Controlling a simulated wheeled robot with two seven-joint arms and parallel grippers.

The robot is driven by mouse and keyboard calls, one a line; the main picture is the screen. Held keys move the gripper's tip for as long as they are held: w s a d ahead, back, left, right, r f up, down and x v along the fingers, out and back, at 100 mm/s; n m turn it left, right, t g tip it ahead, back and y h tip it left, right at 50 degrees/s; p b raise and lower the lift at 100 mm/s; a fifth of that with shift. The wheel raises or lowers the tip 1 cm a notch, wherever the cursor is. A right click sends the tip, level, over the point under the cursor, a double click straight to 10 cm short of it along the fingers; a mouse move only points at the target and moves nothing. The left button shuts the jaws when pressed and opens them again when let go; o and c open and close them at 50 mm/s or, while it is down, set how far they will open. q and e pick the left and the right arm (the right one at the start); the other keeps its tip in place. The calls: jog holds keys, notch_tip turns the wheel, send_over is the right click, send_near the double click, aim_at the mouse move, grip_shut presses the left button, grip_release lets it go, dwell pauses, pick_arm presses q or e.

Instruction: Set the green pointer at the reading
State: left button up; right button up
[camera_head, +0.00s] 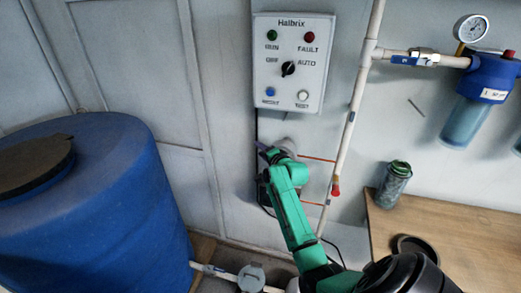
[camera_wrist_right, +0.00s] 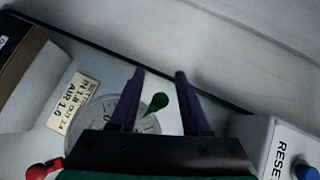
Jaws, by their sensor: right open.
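In the right wrist view a round white gauge (camera_wrist_right: 103,112) sits on the wall, partly hidden by my gripper. The green pointer (camera_wrist_right: 155,103) stands out in front of its dial, between my fingers and apart from both. A label (camera_wrist_right: 73,101) beside the gauge appears to read IN 1.8, OUT 2.4, AIR 1.6. My right gripper (camera_wrist_right: 159,72) is open, with one dark finger on each side of the pointer. In the head view the right gripper (camera_head: 264,150) is at the wall below the control box. My left gripper is not in view.
The Halbrix control box (camera_head: 291,62) is just above the gripper. A pipe (camera_head: 352,125) runs down at its right, with a red handle (camera_head: 335,188). A blue tank (camera_head: 95,205) stands left; a wooden table (camera_head: 450,235) with a jar (camera_head: 394,183) is at right.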

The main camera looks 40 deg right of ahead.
jog(key=shift+w, duration=0.15)
grip_shut()
jog(key=shift+f, duration=0.1)
dwell(1.3)
